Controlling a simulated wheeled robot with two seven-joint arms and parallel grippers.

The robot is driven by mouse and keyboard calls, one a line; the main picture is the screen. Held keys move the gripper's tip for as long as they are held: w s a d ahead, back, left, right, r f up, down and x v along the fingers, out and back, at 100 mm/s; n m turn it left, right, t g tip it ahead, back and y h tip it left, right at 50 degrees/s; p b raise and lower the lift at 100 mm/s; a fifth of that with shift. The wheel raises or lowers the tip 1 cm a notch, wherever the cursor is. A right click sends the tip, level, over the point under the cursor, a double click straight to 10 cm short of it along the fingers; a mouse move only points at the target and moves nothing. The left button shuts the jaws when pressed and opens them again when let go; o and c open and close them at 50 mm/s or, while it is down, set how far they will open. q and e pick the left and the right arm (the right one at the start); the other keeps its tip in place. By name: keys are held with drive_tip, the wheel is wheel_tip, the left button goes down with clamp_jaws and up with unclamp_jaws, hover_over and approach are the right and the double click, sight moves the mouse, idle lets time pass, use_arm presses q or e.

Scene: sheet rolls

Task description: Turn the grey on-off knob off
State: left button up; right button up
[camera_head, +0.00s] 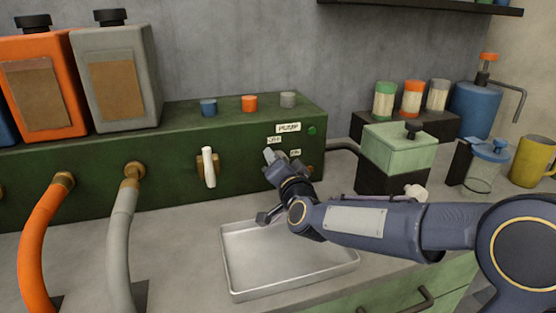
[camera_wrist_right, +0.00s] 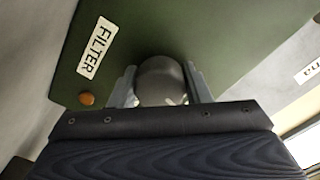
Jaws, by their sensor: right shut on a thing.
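The grey knob (camera_wrist_right: 160,80) sits on the dark green panel (camera_wrist_right: 215,35) between the two fingers of my right gripper (camera_wrist_right: 160,88). The fingers are shut on it from both sides. In the head view my right gripper (camera_head: 272,157) reaches the front of the green box (camera_head: 240,148), below small white labels (camera_head: 288,127), and hides the knob. The knob's off and on marks cannot be read clearly, so its setting cannot be told. My left gripper is not in view.
A white lever (camera_head: 208,167) sticks out of the box to the left. A metal tray (camera_head: 240,285) lies under my right arm. Orange (camera_head: 38,230) and grey (camera_head: 120,235) hoses run down at left. A pale green container (camera_head: 398,148) and a blue-lidded jar (camera_head: 480,175) stand at right.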

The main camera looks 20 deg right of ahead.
drive_tip(key=shift+f+n, duration=0.1)
drive_tip(key=shift+n, duration=1)
drive_tip(key=shift+p, duration=0.3)
drive_tip(key=o, duration=1)
drive_tip(key=s, duration=0.7)
drive_tip(key=shift+s+d+p, duration=0.15)
drive_tip(key=shift+s+p, duration=0.2)
drive_tip(key=shift+s, duration=0.05)
